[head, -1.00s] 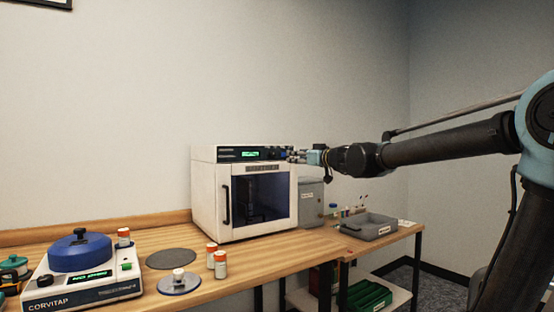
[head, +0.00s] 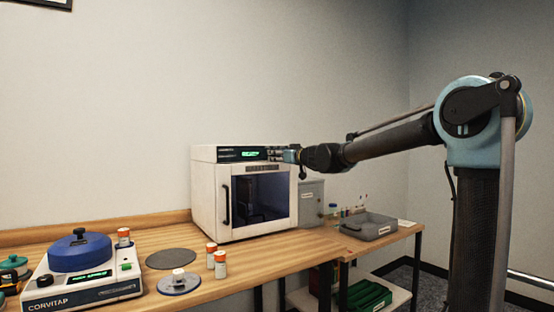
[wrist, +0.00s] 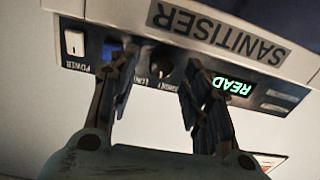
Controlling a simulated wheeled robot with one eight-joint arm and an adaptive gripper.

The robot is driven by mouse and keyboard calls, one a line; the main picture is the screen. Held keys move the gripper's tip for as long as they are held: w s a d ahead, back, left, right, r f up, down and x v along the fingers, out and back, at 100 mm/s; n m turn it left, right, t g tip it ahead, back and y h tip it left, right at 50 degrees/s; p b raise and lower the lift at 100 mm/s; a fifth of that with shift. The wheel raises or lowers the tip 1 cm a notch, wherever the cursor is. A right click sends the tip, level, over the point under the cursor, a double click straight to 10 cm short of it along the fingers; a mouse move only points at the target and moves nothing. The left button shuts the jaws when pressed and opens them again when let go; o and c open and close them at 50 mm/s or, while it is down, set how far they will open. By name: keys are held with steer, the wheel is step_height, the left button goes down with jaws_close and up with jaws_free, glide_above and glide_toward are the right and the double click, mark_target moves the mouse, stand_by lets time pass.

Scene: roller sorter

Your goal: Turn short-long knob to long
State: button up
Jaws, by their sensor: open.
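The white sanitiser (head: 209,205) stands at the back of the wooden table, with its control panel along the top. In the wrist view the panel appears upside down. The dark short-long knob (wrist: 161,66) sits on it, next to the lit READY display (wrist: 232,86); its pointer direction is too dark to tell. My gripper (wrist: 160,70) is open, with one finger on each side of the knob and a gap visible to each. In the head view my gripper (head: 278,154) is at the panel's right end and hides the knob.
The panel also holds a white power switch (wrist: 75,43) and a blue button (wrist: 113,48), close to my left finger. A grey box (head: 311,195) and grey tray (head: 368,228) stand right of the sanitiser. Orange-capped bottles (head: 220,265) and a blue-lidded device (head: 80,252) are at front left.

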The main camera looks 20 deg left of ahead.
steer(key=shift+x, duration=0.95)
steer(key=shift+c, duration=0.3)
jaws_close()
steer(key=shift+m, duration=1.5)
